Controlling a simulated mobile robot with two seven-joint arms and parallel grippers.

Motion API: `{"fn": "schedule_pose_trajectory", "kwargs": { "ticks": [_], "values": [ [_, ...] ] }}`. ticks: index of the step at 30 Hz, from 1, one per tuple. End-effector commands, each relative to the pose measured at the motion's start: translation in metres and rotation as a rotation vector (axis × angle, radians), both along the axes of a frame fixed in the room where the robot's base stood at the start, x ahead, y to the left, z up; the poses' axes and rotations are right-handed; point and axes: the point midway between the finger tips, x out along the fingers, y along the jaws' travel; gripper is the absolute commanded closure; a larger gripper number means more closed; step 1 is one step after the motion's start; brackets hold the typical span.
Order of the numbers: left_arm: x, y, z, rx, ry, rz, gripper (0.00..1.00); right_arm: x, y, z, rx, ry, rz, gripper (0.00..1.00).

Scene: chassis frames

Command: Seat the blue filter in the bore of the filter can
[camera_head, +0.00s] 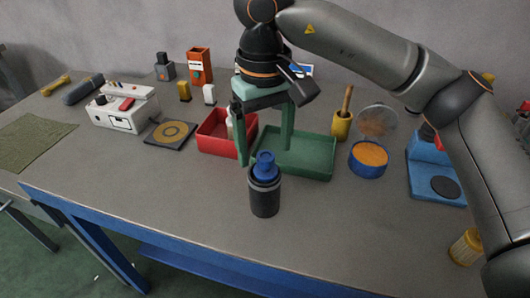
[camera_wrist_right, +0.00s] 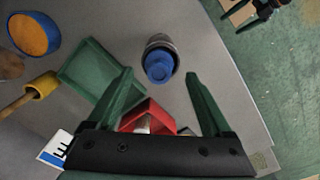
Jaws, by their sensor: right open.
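The dark grey filter can (camera_head: 264,200) stands upright near the front of the bench, with a lighter band near its top. The blue filter (camera_head: 265,165) is at the can's mouth with its stepped upper part showing above the rim. I cannot tell how deep its lower part sits. In the right wrist view the filter (camera_wrist_right: 159,66) covers much of the can's opening, and the can's rim (camera_wrist_right: 161,42) shows behind it. My right gripper (camera_head: 265,155) is open, its green fingers pointing down just behind and above the filter, holding nothing.
A red tray (camera_head: 212,146) and a green tray (camera_head: 310,170) lie behind the can. A blue round tin (camera_head: 367,170) and a blue stand (camera_head: 425,185) are to the right. The bench is clear left and front of the can.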

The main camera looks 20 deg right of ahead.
Motion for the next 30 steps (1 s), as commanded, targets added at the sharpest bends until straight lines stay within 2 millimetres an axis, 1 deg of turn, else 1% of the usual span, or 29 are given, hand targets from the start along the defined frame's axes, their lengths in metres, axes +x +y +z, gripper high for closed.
{"fn": "schedule_pose_trajectory", "kwargs": {
  "ticks": [1,3,6,9,12,16,21,30],
  "values": [
    [0.0,0.0,0.002,0.0,0.001,-0.001,0.0,0.001,0.001,0.016,0.002,-0.007,-0.001,0.16],
    [0.001,-0.001,0.004,-0.002,-0.001,-0.001,0.0,0.001,0.001,0.032,0.003,-0.006,-0.001,0.16],
    [0.003,-0.001,0.013,-0.003,-0.01,-0.001,0.0,0.001,0.0,0.056,0.0,-0.007,-0.001,0.16],
    [0.005,-0.001,0.019,-0.005,-0.021,0.001,0.0,0.001,0.0,0.073,0.0,-0.007,-0.002,0.16],
    [0.005,0.001,0.019,-0.002,-0.021,0.005,0.0,0.001,0.0,0.083,0.001,-0.006,-0.001,0.16],
    [0.002,0.004,0.015,0.005,-0.011,0.01,0.0,0.001,0.0,0.09,0.001,-0.005,-0.001,0.16],
    [-0.006,0.005,0.01,0.005,0.005,0.012,0.0,0.001,0.0,0.09,0.002,-0.004,0.0,0.16],
    [-0.006,0.005,0.013,0.003,0.003,0.014,0.0,0.001,0.0,0.092,0.002,-0.005,0.0,0.16]
  ]
}}
